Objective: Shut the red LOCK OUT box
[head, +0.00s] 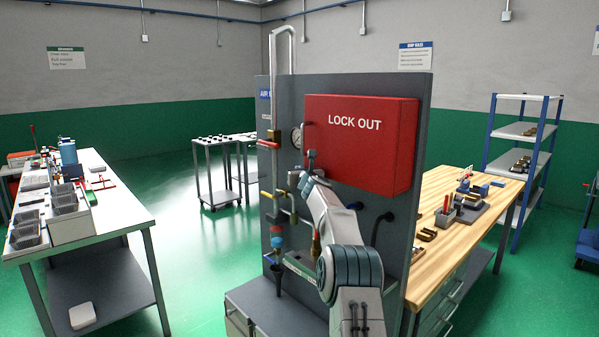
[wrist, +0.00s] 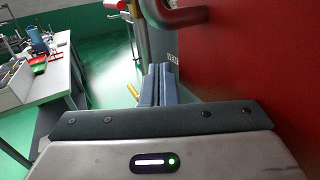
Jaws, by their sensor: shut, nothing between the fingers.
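The red LOCK OUT box (head: 358,150) is mounted on the upper part of the grey panel in the head view. Its lettered front looks flush with the body; I cannot tell whether a small gap remains. My gripper (head: 311,155) is at the box's lower left edge in the head view. Its fingers (wrist: 158,84) are together and empty, below the handle and left of the red front. Contact with the box is not clear.
A pressure gauge (head: 297,137), pipes and valves with coloured handles crowd the panel left of the box. A wooden bench (head: 440,250) stands behind at right, a white table (head: 110,215) at left. Green floor is open between the panel and white table.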

